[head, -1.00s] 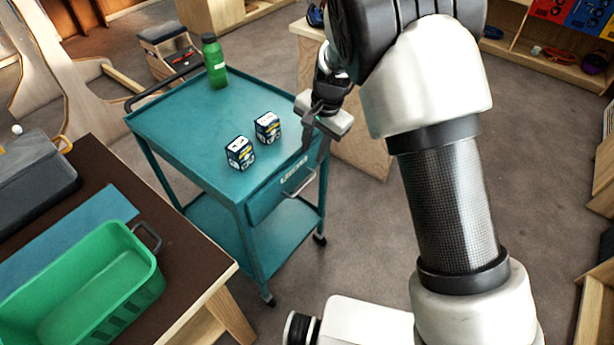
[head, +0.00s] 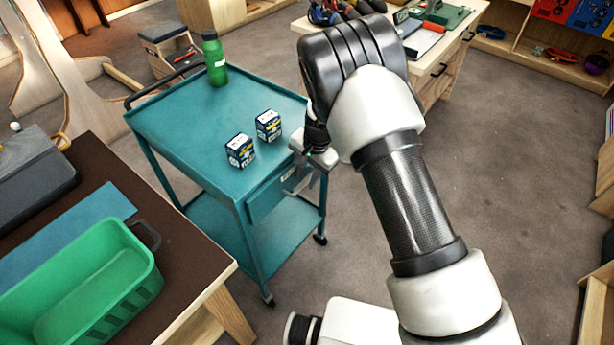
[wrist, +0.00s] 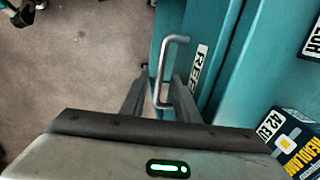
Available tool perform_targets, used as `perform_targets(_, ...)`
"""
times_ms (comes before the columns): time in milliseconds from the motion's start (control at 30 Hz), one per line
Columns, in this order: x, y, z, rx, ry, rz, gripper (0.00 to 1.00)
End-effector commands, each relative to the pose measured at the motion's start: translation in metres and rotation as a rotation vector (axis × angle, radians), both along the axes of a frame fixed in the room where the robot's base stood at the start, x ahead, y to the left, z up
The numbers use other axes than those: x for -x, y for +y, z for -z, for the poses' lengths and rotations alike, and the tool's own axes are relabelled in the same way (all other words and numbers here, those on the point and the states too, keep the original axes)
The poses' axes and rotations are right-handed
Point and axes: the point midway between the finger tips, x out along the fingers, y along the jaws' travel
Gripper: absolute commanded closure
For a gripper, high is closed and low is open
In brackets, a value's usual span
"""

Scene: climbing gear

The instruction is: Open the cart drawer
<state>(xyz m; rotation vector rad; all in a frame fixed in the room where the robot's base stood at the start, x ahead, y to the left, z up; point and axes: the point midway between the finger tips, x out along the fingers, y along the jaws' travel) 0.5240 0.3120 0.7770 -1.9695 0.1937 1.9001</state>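The teal cart (head: 190,120) stands left of my arm. Its drawer (head: 264,200) looks shut, its front flush under the cart top; a white label shows on the drawer front in the wrist view (wrist: 207,45). The silver bar handle (wrist: 163,62) stands out from the drawer front. My gripper (wrist: 160,82) is open, with one finger on each side of the handle's near end. Whether either finger touches the bar is unclear. In the head view my gripper (head: 301,180) is at the drawer front and hides most of the handle.
Two small dark-blue boxes (head: 240,150) (head: 268,125) and a green bottle (head: 214,60) stand on the cart top. A table with a green bin (head: 120,285) is at the left. A wooden workbench (head: 440,75) with tools stands behind my arm. Floor right of the cart is clear.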

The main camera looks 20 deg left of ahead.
Motion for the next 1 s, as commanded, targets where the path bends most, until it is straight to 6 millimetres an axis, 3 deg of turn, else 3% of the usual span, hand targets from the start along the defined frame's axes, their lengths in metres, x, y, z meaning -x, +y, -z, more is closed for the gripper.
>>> perform_targets(100,0.000,0.000,0.000,0.000,0.000,0.000,0.74)
perform_targets(267,0.000,0.000,0.000,0.000,0.000,0.000,1.00)
perform_targets(667,0.002,-0.006,0.000,0.000,0.000,0.001,1.00)
perform_targets(867,0.012,-0.032,0.000,0.000,0.001,0.005,1.00)
perform_targets(1000,0.025,-0.062,0.001,0.000,0.002,0.007,1.00)
